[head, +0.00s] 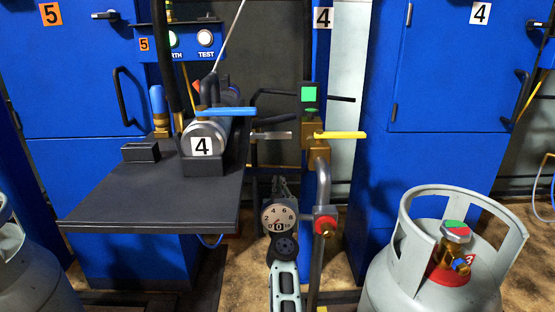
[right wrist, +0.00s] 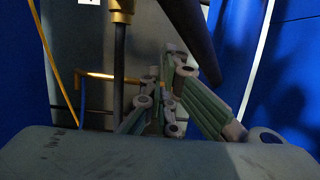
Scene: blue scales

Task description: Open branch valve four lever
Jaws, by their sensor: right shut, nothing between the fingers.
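A brass valve (head: 318,143) with a yellow lever (head: 340,134) sits on the pipe below the label 4 at the post. The lever points level to the right. My right gripper (head: 280,185) is low, below and left of the valve, partly hidden behind a round gauge. In the right wrist view its fingers (right wrist: 167,85) are shut and empty, apart from the brass fitting (right wrist: 122,8) at the top. A blue lever (head: 226,111) and a grey lever (head: 270,135) are to the left. My left gripper is not in view.
The gauge (head: 279,217) and a red-capped fitting (head: 325,223) are close to my right arm. A dark shelf (head: 150,205) is at left, with a metal cylinder (head: 205,138) marked 4. A grey gas bottle (head: 415,275) stands at right. Blue cabinets (head: 450,80) are behind.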

